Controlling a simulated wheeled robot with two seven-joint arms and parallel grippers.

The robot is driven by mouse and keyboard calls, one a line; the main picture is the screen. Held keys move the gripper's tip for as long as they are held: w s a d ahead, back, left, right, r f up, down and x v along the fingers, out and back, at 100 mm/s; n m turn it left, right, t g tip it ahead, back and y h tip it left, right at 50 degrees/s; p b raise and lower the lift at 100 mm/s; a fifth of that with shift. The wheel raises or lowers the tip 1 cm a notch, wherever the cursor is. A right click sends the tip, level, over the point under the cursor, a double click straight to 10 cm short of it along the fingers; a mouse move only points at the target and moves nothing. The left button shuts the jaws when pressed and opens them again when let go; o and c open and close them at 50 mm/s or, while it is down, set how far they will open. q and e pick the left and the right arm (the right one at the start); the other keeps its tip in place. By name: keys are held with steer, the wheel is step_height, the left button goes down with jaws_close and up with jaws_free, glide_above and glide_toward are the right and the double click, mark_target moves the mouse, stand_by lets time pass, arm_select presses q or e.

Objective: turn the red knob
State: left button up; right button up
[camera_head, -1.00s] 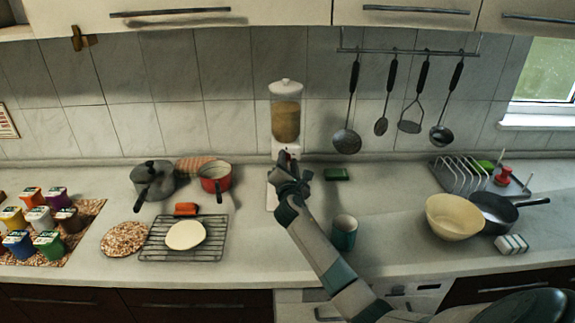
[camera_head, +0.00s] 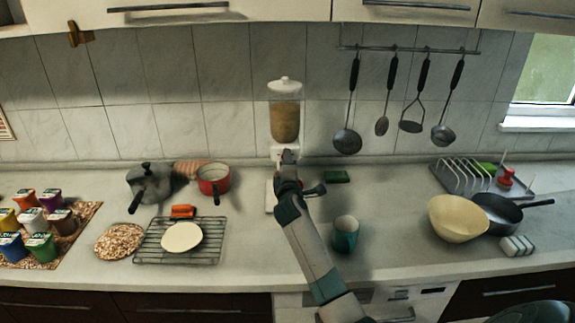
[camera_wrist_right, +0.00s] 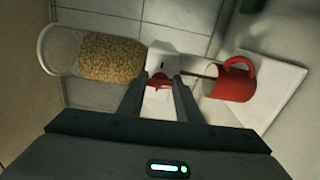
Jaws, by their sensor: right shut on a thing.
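A dispenser with a clear container of grain (camera_head: 285,120) stands against the tiled wall; it lies sideways in the right wrist view (camera_wrist_right: 110,58). Its red knob (camera_wrist_right: 158,80) is on the front of the white body (camera_wrist_right: 164,60). My right gripper (camera_head: 287,157) is at the knob, and in the wrist view its fingers (camera_wrist_right: 160,84) are closed around it. A red mug (camera_wrist_right: 237,84) stands on the white base (camera_wrist_right: 280,80) below the spout, with a thin brown streak between spout and mug. In the head view my arm mostly hides knob and mug. My left gripper is out of view.
A teal mug (camera_head: 344,234) stands just right of my right arm. A red pot (camera_head: 213,180) and a grey pot (camera_head: 150,184) are to the left. A cream bowl (camera_head: 457,217) is at the right.

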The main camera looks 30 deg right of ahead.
steer(key=shift+f, duration=0.1)
stand_by(0.4)
steer(key=o, duration=1)
steer(key=shift+o, duration=0.2)
steer(key=b+v, duration=0.3)
steer(key=v, duration=1.4)
steer(key=shift+s+b, duration=0.25)
steer(key=shift+b, duration=0.15)
